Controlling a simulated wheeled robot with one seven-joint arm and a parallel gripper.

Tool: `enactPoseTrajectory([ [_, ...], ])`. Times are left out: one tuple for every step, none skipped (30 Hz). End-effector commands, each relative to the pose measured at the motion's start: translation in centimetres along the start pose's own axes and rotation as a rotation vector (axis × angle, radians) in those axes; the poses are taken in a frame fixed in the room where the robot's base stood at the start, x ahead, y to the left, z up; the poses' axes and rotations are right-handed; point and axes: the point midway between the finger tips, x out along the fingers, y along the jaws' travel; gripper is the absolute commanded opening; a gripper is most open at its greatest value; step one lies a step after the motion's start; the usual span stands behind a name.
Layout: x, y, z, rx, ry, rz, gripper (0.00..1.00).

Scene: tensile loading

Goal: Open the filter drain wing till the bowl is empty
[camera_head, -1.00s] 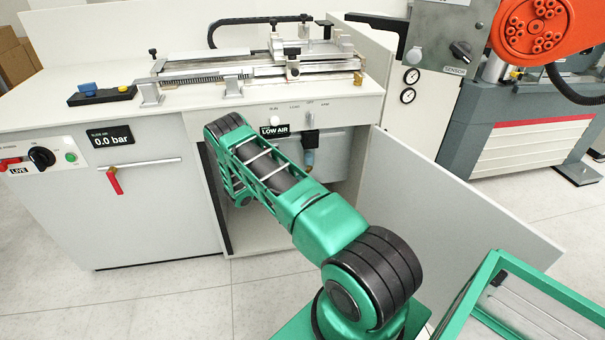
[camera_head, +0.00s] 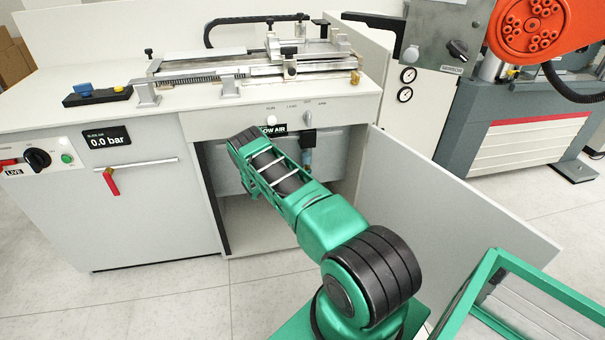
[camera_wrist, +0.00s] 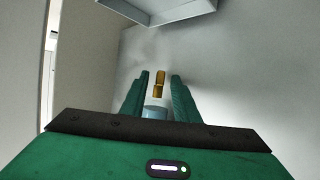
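In the wrist view the two green fingers of my gripper (camera_wrist: 159,92) stand apart. A small brass wing (camera_wrist: 159,82) shows between them, with visible gaps on both sides. A pale blue bowl (camera_wrist: 155,112) shows between the fingers, nearer the palm, partly hidden by my gripper body. In the head view the filter (camera_head: 308,140) hangs in the open cabinet, dark on top with a blue-grey bowl (camera_head: 307,158) below. My forearm reaches into the cabinet left of it and hides my gripper there. The bowl's liquid level cannot be made out.
The cabinet door (camera_head: 450,210) stands open to the right of my arm. The LOW AIR sign (camera_head: 273,130) is partly covered by my arm. The display (camera_head: 107,138) reads 0.0 bar. A red-handled lever (camera_head: 111,181) hangs on the left front panel.

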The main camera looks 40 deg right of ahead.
Motion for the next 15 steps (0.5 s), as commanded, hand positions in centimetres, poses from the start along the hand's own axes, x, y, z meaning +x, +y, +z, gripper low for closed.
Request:
enactPoseTrajectory([
  [-0.01,0.00,0.00,0.000,0.000,0.000,0.28],
  [-0.01,0.00,0.00,0.000,0.000,0.000,0.28],
  [-0.01,0.00,0.01,0.000,0.000,0.000,0.28],
  [-0.02,0.00,0.00,0.000,0.000,0.000,0.21],
  [-0.02,0.00,0.00,0.000,0.000,0.000,0.14],
  [-0.02,0.00,0.01,0.000,0.000,0.000,0.04],
  [-0.02,-0.01,0.00,0.000,0.000,0.000,0.00],
  [-0.03,-0.01,0.00,0.000,0.000,0.000,0.00],
  [-0.03,-0.02,0.00,0.000,0.000,0.000,0.00],
  [-0.03,-0.03,0.00,0.000,0.000,0.000,0.00],
  [-0.04,-0.03,0.00,0.000,0.000,-0.001,0.00],
  [-0.03,-0.02,0.00,-0.001,0.000,-0.003,0.00],
  [-0.02,-0.01,-0.01,-0.003,0.000,-0.007,0.00],
  [-0.01,0.01,-0.01,-0.005,0.000,-0.012,0.00],
  [0.01,0.05,-0.02,-0.011,0.000,-0.024,0.00],
])
